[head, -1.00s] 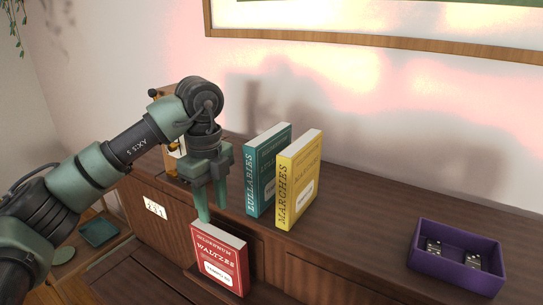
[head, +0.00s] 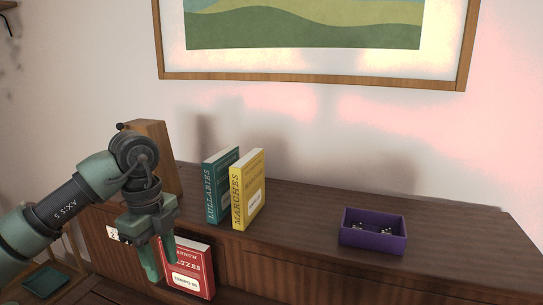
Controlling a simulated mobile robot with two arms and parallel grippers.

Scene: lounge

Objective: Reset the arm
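My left gripper (head: 159,261) hangs fingers down at the front of the sideboard, at lower left. Its two green fingers look apart, with nothing seen between them. A red book titled Waltzes (head: 195,272) stands upright below the sideboard top, just right of the fingers. The gripper overlaps the book's left part in the picture; I cannot tell whether they touch. My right gripper is not in view.
A teal book (head: 213,190) and a yellow book (head: 248,190) stand upright on the sideboard (head: 300,225). A purple tray (head: 372,241) with dice sits at right. A wooden box (head: 160,150) stands behind my arm. A framed picture (head: 310,82) hangs above.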

